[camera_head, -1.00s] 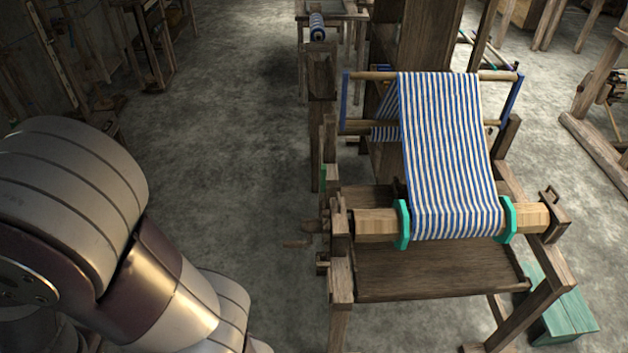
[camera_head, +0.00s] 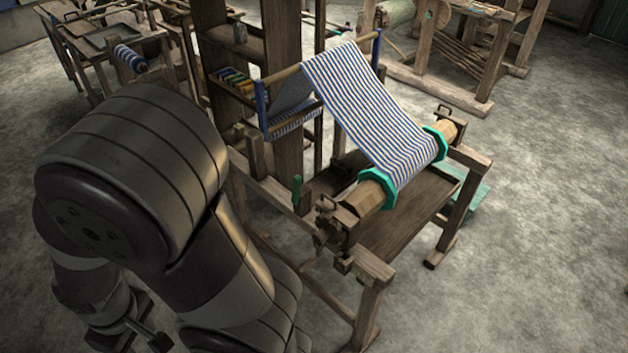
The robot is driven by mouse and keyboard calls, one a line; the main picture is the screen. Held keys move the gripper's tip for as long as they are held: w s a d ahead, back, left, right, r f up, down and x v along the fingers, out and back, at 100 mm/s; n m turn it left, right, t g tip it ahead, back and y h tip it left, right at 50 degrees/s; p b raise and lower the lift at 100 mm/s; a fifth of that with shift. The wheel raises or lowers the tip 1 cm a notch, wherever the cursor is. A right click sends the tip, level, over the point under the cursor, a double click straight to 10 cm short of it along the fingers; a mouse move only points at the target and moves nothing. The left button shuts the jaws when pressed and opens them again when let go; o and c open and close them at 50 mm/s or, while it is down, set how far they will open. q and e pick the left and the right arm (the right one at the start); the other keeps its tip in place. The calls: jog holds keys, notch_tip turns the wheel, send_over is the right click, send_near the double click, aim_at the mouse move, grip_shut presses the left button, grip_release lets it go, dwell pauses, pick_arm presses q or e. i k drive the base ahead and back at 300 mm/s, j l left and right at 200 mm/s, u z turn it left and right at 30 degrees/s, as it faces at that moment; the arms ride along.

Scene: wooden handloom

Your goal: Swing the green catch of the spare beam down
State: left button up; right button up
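A small green upright piece (camera_head: 297,188) stands at the near left side of the loom frame, beside the end of the cloth beam (camera_head: 368,194). It looks like a catch, but I cannot tell whether it belongs to the spare beam. A small blue-and-white striped roll (camera_head: 130,58) lies on a stand at the far left. My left arm fills the left foreground. What seems to be my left gripper (camera_head: 138,335) hangs low at the bottom left, dark and partly hidden, well apart from the green piece. My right gripper is out of view.
The wooden loom carries striped cloth (camera_head: 372,110) between two green flanges. A shelf of coloured spools (camera_head: 236,80) is on its left post. A teal bench (camera_head: 468,190) stands behind its right side. Another loom (camera_head: 470,50) is at the back right. Floor at right is clear.

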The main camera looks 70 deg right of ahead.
aim_at(297, 179)
jog(key=i+l+z, duration=0.15)
jog(key=z, duration=0.3)
jog(key=i+z, duration=0.7)
jog(key=z, duration=0.15)
jog(key=i+z, duration=0.25)
jog(key=z, duration=0.2)
jog(key=i+j+z, duration=0.25)
jog(key=z, duration=0.15)
jog(key=i+j+z, duration=0.2)
jog(key=z, duration=0.25)
jog(key=i+z, duration=0.25)
jog(key=z, duration=0.2)
jog(key=i+j+z, duration=0.15)
jog(key=z, duration=0.35)
jog(key=i+j+z, duration=0.2)
jog(key=z, duration=0.25)
jog(key=i+j+z, duration=0.15)
jog(key=j+z, duration=0.15)
jog(key=z, duration=0.15)
jog(key=u, duration=0.45)
jog(key=l+u, duration=0.7)
jog(key=u, duration=0.2)
jog(key=k+l+u, duration=0.2)
jog(key=u, duration=0.25)
jog(key=k+l+u, duration=0.15)
jog(key=l+u, duration=0.3)
jog(key=k+l, duration=0.1)
jog(key=k, duration=0.1)
